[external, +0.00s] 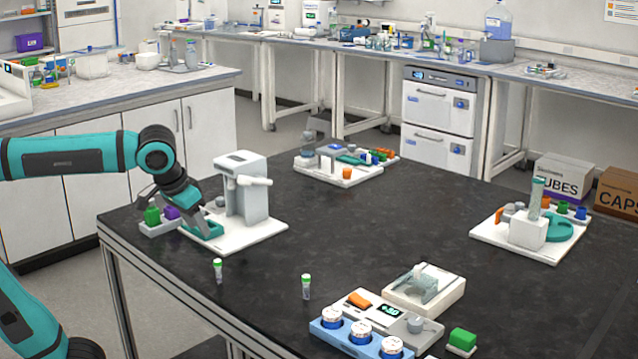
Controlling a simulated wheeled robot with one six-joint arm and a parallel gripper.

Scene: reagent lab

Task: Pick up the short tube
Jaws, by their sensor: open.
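The left tube (218,270) is in front of the white dispenser station, and the right tube (306,286) is further toward the middle. They look about equal in height, so I cannot tell which is the short one. My gripper (182,208) is open, points down and is above the left end of the dispenser station, behind and left of both tubes. It is apart from both tubes. Its fingertips are small and partly lost against the coloured blocks there.
The white dispenser station (243,240) has a tall column beside my gripper. Green (152,215) and purple (171,212) blocks sit at its left. A blue rack (335,338) with jars and a white device (425,290) stand right of the tubes. The bench between the tubes is clear.

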